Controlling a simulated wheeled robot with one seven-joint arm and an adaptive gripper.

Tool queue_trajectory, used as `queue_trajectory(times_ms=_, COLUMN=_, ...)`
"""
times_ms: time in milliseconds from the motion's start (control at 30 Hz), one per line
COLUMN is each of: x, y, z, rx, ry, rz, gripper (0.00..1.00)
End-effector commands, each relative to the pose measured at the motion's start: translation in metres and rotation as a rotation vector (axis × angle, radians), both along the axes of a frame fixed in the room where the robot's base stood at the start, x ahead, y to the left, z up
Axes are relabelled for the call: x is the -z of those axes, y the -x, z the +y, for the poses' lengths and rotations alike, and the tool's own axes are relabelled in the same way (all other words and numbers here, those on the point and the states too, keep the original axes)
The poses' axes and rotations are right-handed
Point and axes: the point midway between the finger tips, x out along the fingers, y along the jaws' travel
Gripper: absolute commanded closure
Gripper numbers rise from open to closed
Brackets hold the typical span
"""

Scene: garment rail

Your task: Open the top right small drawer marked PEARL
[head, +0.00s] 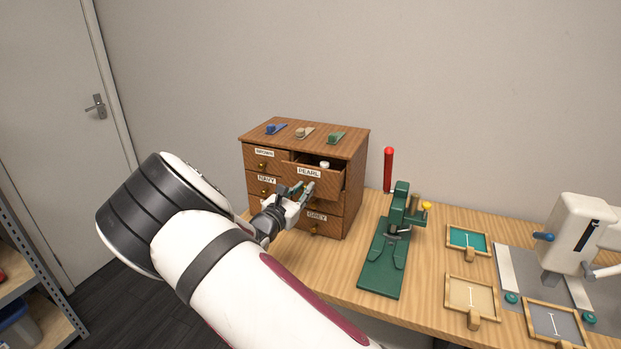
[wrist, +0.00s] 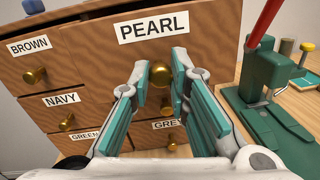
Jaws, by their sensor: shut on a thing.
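The drawer marked PEARL (head: 314,176) is at the top right of the small wooden cabinet (head: 352,165). It stands pulled out, with its front well ahead of the BROWN drawer (head: 265,160), and a small white item (head: 324,164) shows inside it. In the wrist view the PEARL label (wrist: 153,27) is above the drawer's round brass knob (wrist: 160,74). My gripper (head: 299,189) is in front of the drawer. In the wrist view its teal-padded fingers (wrist: 161,85) are on both sides of the knob and shut on it.
Drawers marked NAVY (head: 267,180) and GREY (head: 317,217) are below, shut. A green press with a red lever (head: 389,168) stands close to the right of the cabinet. Small framed trays (head: 468,239) and a white machine (head: 574,236) are farther right on the table.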

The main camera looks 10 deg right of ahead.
Motion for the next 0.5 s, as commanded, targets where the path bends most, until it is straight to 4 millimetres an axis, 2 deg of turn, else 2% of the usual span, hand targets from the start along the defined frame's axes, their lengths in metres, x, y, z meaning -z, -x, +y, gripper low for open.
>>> queue_trajectory(times_ms=33, x=-0.003, y=0.013, z=0.008, rx=-0.003, ry=0.001, rz=0.004, gripper=1.00)
queue_trajectory(times_ms=200, x=-0.003, y=0.041, z=0.029, rx=-0.002, ry=0.000, rz=0.003, gripper=1.00)
queue_trajectory(times_ms=333, x=-0.002, y=0.052, z=0.037, rx=-0.001, ry=0.001, rz=0.002, gripper=1.00)
queue_trajectory(times_ms=500, x=0.000, y=0.055, z=0.038, rx=0.001, ry=0.001, rz=0.000, gripper=1.00)
